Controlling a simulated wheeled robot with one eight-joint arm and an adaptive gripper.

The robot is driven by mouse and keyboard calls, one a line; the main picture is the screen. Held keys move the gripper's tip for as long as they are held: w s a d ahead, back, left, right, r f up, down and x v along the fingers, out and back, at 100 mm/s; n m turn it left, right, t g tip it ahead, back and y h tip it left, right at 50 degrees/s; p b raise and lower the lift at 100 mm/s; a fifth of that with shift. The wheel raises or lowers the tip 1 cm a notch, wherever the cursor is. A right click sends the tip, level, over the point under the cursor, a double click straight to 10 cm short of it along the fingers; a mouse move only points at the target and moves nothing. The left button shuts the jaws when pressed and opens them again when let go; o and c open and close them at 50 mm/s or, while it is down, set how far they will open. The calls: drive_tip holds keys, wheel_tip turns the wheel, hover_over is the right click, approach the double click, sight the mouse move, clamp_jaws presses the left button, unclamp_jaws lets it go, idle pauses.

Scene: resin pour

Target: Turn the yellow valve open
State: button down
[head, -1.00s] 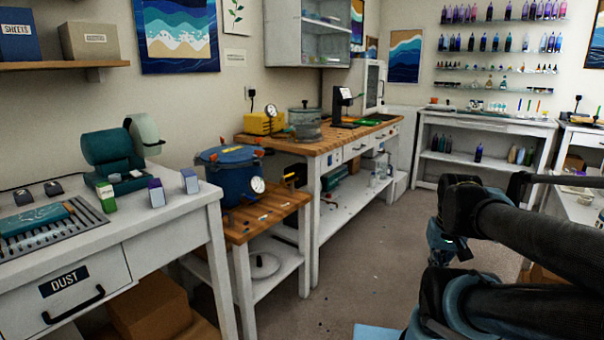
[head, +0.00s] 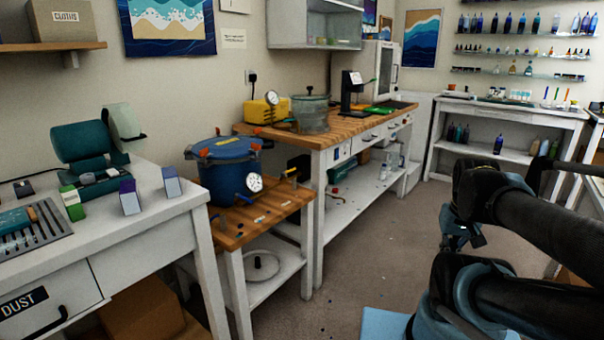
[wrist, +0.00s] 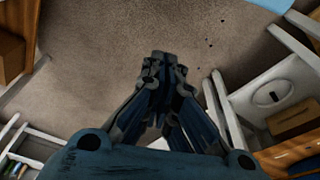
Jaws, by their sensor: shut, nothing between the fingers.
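My gripper (wrist: 165,65) is shut and empty, pointing over bare floor in the wrist view. In the head view it is partly hidden by my arm, far to the right of the pot. The valve cannot be made out in the wrist view.
The low table (head: 268,219) stands between a white drawer desk (head: 140,240) and a longer wooden-topped bench (head: 335,135). A yellow device with a gauge (head: 262,110) stands on the bench. Bare floor (head: 370,235) lies between the tables and my arm.

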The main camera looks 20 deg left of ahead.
drive_tip(key=w+a+r+m+t+y, duration=0.1)
drive_tip(key=w+a+r+t+y, duration=0.2)
drive_tip(key=w+a, duration=0.8)
drive_tip(key=w+a+r+y, duration=0.4)
drive_tip(key=w+a+y, duration=0.1)
drive_tip(key=w+a, duration=0.6)
drive_tip(key=m+t+y, duration=0.3)
drive_tip(key=m+y, duration=0.2)
drive_tip(key=y, duration=0.1)
approach(289, 171)
drive_tip(key=w+a+f, duration=0.1)
drive_tip(key=w+a, duration=0.2)
drive_tip(key=w, duration=0.3)
drive_tip(key=shift+w+a, duration=0.2)
drive_tip(key=shift+a, duration=0.2)
drive_tip(key=shift+f, duration=0.1)
